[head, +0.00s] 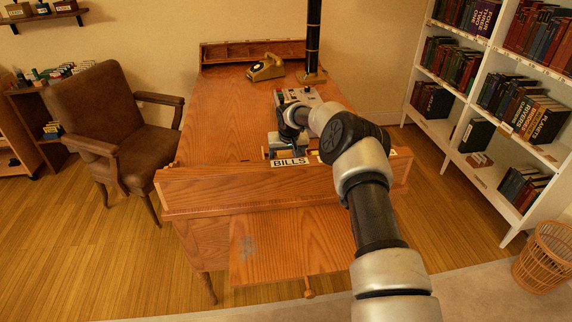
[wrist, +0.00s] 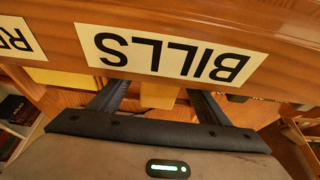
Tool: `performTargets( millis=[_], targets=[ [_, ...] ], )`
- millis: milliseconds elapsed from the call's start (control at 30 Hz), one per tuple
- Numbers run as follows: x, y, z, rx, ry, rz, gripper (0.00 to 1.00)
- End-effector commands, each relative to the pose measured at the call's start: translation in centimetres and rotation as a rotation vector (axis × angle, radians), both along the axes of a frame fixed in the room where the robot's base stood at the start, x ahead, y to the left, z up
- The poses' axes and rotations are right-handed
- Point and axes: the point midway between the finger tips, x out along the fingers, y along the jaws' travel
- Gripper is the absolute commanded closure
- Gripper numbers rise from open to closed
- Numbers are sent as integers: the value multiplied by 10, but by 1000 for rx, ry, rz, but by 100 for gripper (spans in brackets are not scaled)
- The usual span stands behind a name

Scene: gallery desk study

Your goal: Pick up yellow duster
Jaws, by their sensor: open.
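The yellow duster cannot be made out for certain. In the wrist view a plain yellow patch (wrist: 158,96) shows between my gripper's fingers, just past the edge of the BILLS board; it may be the duster, but most of it is hidden. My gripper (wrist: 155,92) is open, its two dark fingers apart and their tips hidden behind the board. In the head view my gripper (head: 283,143) is low over the desk, behind the BILLS label (head: 289,162), partly hidden by my arm. I cannot tell whether it touches the yellow patch.
The wooden desk (head: 225,125) has a raised front board with labels close to my gripper. A dark telephone (head: 266,67) and a black post (head: 313,45) stand at its back. A brown armchair (head: 125,125) is left, a white bookcase (head: 455,125) right. The desk's left top is clear.

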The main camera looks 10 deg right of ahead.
Motion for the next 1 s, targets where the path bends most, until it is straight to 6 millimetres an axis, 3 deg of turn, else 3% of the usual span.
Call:
performTargets(
  millis=[567,833,1000],
  targets=[
    [0,0,-2,1,0,0,30],
    [0,0,-2,1,0,0,72],
    [0,0,-2,1,0,0,75]
  ],
)
